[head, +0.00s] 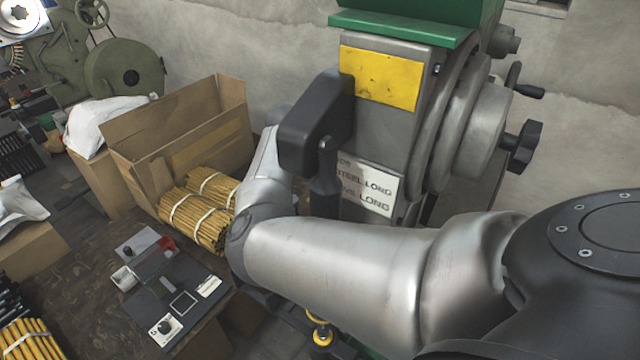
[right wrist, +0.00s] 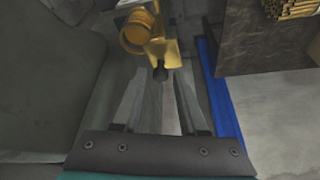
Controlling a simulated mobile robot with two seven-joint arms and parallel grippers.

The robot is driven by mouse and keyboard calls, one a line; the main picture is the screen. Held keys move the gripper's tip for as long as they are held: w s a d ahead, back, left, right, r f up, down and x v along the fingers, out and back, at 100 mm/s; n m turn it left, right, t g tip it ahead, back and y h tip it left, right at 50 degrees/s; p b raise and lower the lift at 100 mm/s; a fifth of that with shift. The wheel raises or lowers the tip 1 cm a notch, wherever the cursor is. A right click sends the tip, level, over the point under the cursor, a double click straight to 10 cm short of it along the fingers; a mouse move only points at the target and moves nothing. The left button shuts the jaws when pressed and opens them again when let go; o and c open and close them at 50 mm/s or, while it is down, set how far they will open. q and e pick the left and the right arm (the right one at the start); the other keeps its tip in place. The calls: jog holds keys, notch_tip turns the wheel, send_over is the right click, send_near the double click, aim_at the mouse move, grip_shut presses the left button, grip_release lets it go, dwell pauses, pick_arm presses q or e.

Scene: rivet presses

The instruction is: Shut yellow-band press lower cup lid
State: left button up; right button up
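The yellow-band press (head: 381,77) fills the centre right of the head view, grey with a yellow plate and green top. In the right wrist view, a brass-yellow cup (right wrist: 135,36) shows its round rim at the top. A flat yellow piece with a dark tip (right wrist: 164,54), perhaps the lid, sticks out beside it towards me; whether it is the lid I cannot tell. My right gripper (right wrist: 158,82) is open, its fingers pointing towards this yellow piece, with nothing clearly held. Small yellow parts (head: 322,336) show low below my right arm in the head view. My left gripper is out of view.
A cardboard box (head: 180,125) and bundled yellow rods (head: 205,200) stand left of the press. A dark panel with small devices (head: 170,298) lies lower left. A blue strip (right wrist: 216,90) runs right of my fingers. The press's black knob (head: 524,147) sticks out right.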

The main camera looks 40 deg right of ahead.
grip_shut()
